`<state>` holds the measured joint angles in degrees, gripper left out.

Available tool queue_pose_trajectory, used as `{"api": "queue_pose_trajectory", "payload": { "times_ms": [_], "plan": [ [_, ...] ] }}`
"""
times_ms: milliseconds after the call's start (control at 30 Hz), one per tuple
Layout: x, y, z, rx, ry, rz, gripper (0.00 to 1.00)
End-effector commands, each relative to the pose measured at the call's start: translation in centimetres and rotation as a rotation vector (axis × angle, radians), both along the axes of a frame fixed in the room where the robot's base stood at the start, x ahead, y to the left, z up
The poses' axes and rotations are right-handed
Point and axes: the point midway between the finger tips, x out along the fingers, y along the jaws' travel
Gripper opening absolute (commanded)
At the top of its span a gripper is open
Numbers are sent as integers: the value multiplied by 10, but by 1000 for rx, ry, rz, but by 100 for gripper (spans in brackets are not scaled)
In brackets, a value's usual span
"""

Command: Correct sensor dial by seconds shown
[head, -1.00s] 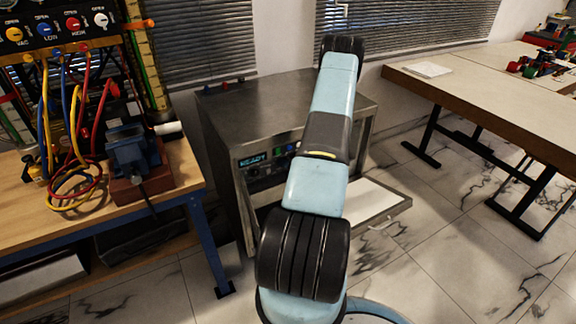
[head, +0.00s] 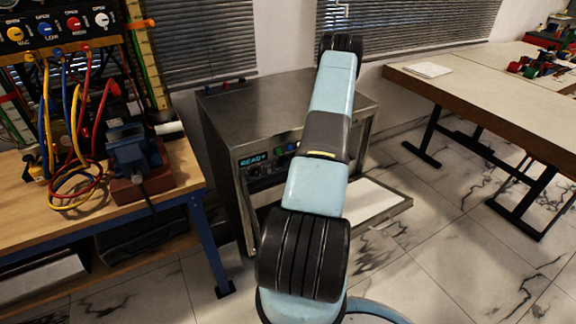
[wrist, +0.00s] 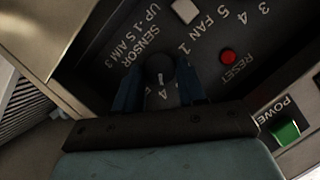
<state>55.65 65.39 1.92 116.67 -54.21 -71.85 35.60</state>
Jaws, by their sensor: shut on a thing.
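The sensor dial (wrist: 160,68) is a dark round knob on the black panel in the wrist view, under upside-down print reading "SENSOR", "UP 1 S" and "AIM 3". My gripper (wrist: 158,88) has its two blue fingers on either side of the knob and is shut on it. A digit 4 shows beside the knob, between the fingers. In the head view the metal machine (head: 275,110) has a lit display (head: 253,160) reading "READY". My arm hides part of its front, including the gripper and the dial.
In the wrist view a red reset button (wrist: 227,57), a pale fan knob (wrist: 185,10) and a green power switch (wrist: 286,132) sit close by. An open flap (head: 385,212) juts from the machine. A workbench (head: 185,170) stands left, a table (head: 490,95) right.

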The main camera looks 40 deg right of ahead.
Motion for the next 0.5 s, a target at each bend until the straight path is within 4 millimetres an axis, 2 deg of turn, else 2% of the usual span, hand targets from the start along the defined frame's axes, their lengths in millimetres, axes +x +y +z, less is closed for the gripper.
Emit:
{"api": "queue_pose_trajectory", "payload": {
  "times_ms": [233,500],
  "plan": [
    [-2,0,-1,-116,35,-4,10],
    [-2,2,0,-328,86,-3,10]
  ]
}}
